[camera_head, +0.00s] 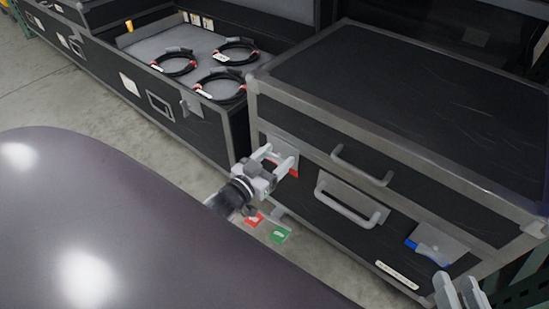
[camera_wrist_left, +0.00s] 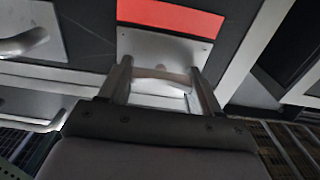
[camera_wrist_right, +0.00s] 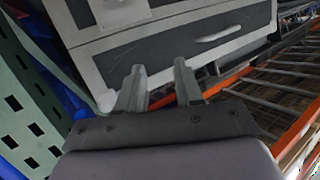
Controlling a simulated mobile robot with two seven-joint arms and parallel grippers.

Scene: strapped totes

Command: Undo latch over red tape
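The black case (camera_head: 400,85) with grey metal edges stands at right. Near its left corner in the head view, a metal latch plate (camera_head: 283,150) sits at the lid seam with red tape (camera_head: 294,173) beside it. In the left wrist view the red tape (camera_wrist_left: 172,14) borders the plate (camera_wrist_left: 165,48). My left gripper (camera_head: 276,160) is at this latch, its fingers apart on either side of the pale latch lever (camera_wrist_left: 160,76); firm contact is not clear. My right gripper (camera_head: 460,290) is open and empty, low at the case's right end.
A second latch plate (camera_head: 438,243) with blue tape (camera_head: 412,243) is at the case's right front. Handles (camera_head: 362,168) stick out of the front. Red and green tags (camera_head: 279,234) show below my left gripper. An open case with coiled cables (camera_head: 220,85) stands behind left.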

